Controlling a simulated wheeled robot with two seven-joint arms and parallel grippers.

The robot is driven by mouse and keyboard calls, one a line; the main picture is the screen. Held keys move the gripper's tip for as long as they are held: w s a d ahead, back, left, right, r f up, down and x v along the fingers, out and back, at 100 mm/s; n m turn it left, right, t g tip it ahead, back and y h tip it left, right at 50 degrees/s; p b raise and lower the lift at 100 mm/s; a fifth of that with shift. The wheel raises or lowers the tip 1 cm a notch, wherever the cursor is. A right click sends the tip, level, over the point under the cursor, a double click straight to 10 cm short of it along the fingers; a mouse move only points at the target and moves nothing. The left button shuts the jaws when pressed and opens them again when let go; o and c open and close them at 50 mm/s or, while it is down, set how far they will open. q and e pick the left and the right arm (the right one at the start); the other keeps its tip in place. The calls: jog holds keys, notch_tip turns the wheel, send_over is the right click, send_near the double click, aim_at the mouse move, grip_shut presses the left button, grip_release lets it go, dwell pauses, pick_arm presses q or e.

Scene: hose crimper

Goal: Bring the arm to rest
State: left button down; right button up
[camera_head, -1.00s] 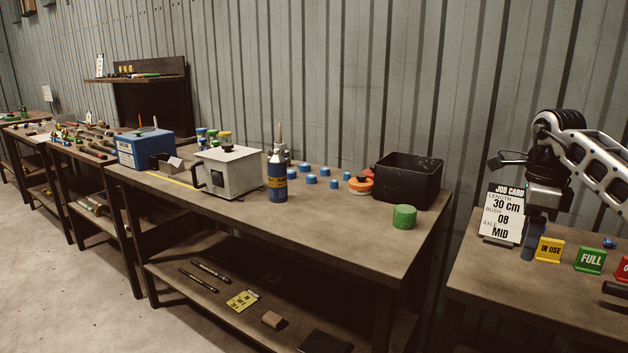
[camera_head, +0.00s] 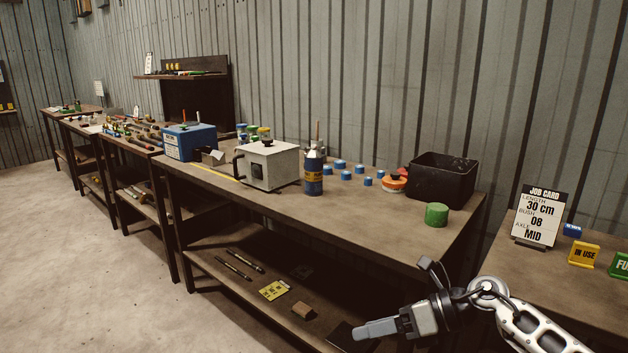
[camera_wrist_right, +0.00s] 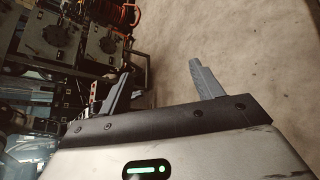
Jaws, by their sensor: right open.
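My right gripper (camera_head: 376,328) is low in front of the long workbench, its fingers pointing left, with the arm coming in from the bottom right. It holds nothing. In the right wrist view its two fingers (camera_wrist_right: 160,82) stand apart, with the bare floor and dark equipment beyond them. In the head view it overlaps the bench's lower shelf; I cannot tell how far apart they are. My left gripper is not in view.
The long workbench (camera_head: 400,228) carries a blue box (camera_head: 188,142), a white machine (camera_head: 268,165), a blue bottle (camera_head: 313,175), a black bin (camera_head: 441,178) and a green cylinder (camera_head: 436,214). A job card (camera_head: 537,216) stands on the right table. Open floor (camera_head: 110,270) lies left.

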jog(key=s+a+m+t+y, duration=0.4)
jog(key=a+m+t, duration=0.15)
jog(key=m, duration=0.35)
jog(key=s+d+f+m+t+h, duration=0.1)
jog(key=s+d+f+m+h, duration=0.2)
jog(key=s+f+m, duration=0.3)
jog(key=s+d+f+m+h, duration=0.3)
jog(key=s+f+m+h, duration=0.3)
jog(key=m, duration=0.9)
jog(key=s+d+f+m+t+h, duration=0.1)
jog(key=s+d+f+m+h, duration=0.2)
jog(key=m, duration=0.8)
jog(key=s+f+h, duration=0.1)
jog(key=s+f, duration=0.1)
jog(key=s, duration=0.1)
jog(key=shift+s+d+f+t+h, duration=0.15)
jog(key=shift+s+f+t+h, duration=0.2)
jog(key=shift+s+f+h, duration=0.05)
